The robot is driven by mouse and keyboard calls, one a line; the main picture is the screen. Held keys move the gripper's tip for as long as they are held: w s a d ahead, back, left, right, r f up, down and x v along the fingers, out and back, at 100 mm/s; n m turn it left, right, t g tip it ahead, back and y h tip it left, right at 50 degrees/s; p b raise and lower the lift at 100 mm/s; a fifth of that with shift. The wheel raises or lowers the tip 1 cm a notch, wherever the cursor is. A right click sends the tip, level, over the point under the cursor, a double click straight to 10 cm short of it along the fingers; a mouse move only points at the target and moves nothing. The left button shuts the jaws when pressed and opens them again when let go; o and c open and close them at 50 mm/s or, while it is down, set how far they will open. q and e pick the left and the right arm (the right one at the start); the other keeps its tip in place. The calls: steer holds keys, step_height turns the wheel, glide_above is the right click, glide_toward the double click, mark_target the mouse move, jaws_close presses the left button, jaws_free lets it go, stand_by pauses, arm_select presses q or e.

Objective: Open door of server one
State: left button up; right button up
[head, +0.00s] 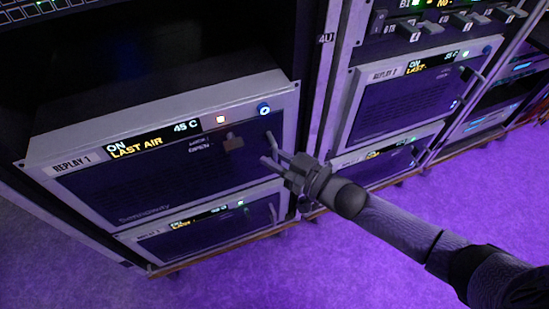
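Server one is the unit labelled REPLAY 1 (72,163) at the left, with a lit strip reading ON, LAST AIR and 45 C. Its dark front door (150,190) looks shut within the pale frame. A slim grey handle (270,138) stands at the door's right side. My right gripper (274,159) reaches in from the right, with its two fingers apart and pointing at the door just below the handle. Nothing shows between the fingers. I cannot tell whether a finger touches the handle or door. My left gripper is out of view.
A small brown latch-like piece (233,142) sits on the door's upper right. A rack post (322,95) stands right of server one, beside a second unit, REPLAY 2 (405,105). Another unit (205,232) lies below server one. The purple floor (350,265) in front is clear.

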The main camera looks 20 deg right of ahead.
jaws_close()
stand_by(0.9)
stand_by(0.4)
